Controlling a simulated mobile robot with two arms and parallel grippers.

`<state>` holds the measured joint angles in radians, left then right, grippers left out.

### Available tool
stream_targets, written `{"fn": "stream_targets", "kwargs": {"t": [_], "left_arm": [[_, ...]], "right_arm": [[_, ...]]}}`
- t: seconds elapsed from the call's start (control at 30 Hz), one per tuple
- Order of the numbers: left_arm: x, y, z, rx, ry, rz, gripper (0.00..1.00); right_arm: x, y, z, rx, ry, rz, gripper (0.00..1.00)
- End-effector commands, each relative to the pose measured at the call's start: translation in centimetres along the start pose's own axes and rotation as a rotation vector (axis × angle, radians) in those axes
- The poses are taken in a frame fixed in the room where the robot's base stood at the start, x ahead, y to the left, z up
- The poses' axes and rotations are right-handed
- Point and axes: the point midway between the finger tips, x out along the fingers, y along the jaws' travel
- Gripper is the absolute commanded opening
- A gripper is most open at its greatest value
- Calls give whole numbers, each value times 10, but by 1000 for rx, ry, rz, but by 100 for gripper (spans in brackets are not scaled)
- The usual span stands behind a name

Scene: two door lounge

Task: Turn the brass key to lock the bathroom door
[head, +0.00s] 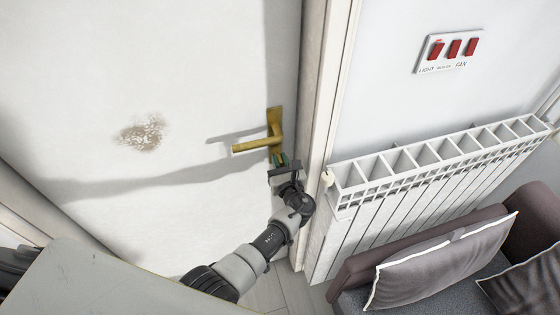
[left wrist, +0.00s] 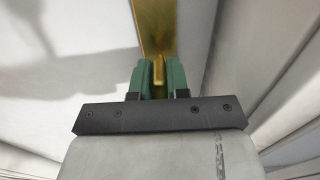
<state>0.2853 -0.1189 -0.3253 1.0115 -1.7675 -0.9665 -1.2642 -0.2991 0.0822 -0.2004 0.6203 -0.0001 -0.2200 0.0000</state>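The bathroom door (head: 190,80) is white and looks closed in its frame. Its brass lever handle (head: 258,146) points left from a tall brass plate (head: 275,118) at the door's right edge. My left gripper (head: 284,162) is just below the handle, at the plate's lower end. In the left wrist view, the green fingers (left wrist: 161,75) stand close on both sides of the brass key (left wrist: 158,72) and look shut on it. The key seems upright there, in front of the brass plate (left wrist: 157,25). The gripper hides the key in the head view. My right gripper is not in view.
A white radiator (head: 400,180) is on the wall right of the door frame (head: 322,90). A sofa (head: 360,270) with grey cushions (head: 440,262) stands below it. A panel of red switches (head: 453,48) is above. A brown stain (head: 142,134) marks the door.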

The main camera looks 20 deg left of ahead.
Motion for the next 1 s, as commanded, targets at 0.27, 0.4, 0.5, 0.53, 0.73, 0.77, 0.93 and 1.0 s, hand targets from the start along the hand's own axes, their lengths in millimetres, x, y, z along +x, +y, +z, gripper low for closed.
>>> {"fn": "stream_targets", "kwargs": {"t": [0.27, 0.4, 0.5, 0.53, 0.73, 0.77, 0.93, 1.0], "left_arm": [[0, 0, 0, -3, 0, 0, 0], [0, 0, -1, -25, -1, 0, 0], [-1, 0, -3, -60, 0, -1, 0], [-1, 0, -3, -74, 0, -1, 0], [0, 1, -5, -211, -2, -1, 0], [0, 1, -5, -238, -1, -1, 0], [0, 2, -6, -396, -2, -1, 0], [-1, 2, -7, -463, -1, -1, 0]], "right_arm": [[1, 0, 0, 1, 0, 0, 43], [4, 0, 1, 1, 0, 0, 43], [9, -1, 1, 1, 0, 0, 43], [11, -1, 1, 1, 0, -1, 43], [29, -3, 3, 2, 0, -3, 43], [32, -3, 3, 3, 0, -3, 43], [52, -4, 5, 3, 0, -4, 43], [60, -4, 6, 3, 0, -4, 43]]}}
